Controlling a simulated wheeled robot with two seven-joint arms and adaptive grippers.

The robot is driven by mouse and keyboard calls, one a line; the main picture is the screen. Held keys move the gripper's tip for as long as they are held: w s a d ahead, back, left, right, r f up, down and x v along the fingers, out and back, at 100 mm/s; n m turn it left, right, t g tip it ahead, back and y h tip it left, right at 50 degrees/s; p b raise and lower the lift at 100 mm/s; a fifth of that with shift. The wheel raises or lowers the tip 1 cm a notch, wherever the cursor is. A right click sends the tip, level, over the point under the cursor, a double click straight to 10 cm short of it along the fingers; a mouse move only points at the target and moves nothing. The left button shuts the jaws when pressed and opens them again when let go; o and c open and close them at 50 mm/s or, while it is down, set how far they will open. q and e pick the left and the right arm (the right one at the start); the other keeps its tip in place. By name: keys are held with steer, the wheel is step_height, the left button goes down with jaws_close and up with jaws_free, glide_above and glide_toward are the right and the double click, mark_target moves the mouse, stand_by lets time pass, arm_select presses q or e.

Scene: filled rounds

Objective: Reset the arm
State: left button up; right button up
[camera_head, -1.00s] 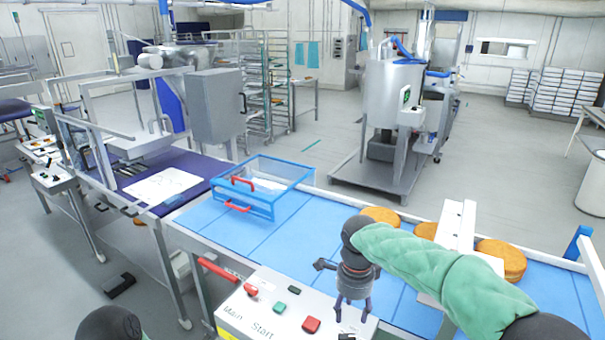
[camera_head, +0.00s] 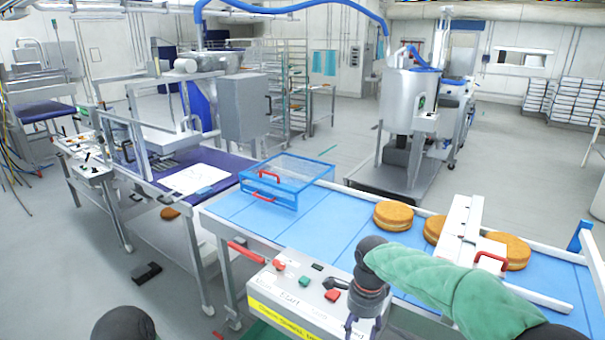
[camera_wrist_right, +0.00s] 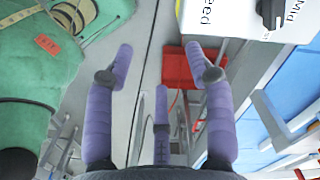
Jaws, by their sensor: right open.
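My right arm (camera_head: 440,287), in a green sleeve, reaches in from the lower right in the head view. Its right gripper (camera_head: 362,328) points down at the right front end of the control box (camera_head: 300,312) and overlaps it in the picture; I cannot tell the gap. In the right wrist view the purple fingers of the gripper (camera_wrist_right: 160,62) are spread open with nothing between them. A red piece (camera_wrist_right: 180,65) shows beyond the fingertips. My left gripper is not in view; only a dark round part of my left arm shows at bottom left.
The blue conveyor belt (camera_head: 335,220) runs behind the control box. It carries a clear blue-framed guard (camera_head: 285,180) with red handles, several filled rounds (camera_head: 394,215) and a white bridge (camera_head: 460,230). A steel vat (camera_head: 408,100) stands behind. Floor at left is mostly clear.

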step_height(320, 180, down, 15)
steer(key=s+a+n+y, duration=0.2)
steer(key=a+n, duration=0.1)
steer(key=n, duration=0.2)
steer(key=s+a+f+n+y, duration=0.1)
steer(key=s+f+n, duration=0.9)
steer(key=s+f, duration=1)
steer(key=shift+s+f+y, duration=0.25)
steer(key=shift+s+y, duration=0.05)
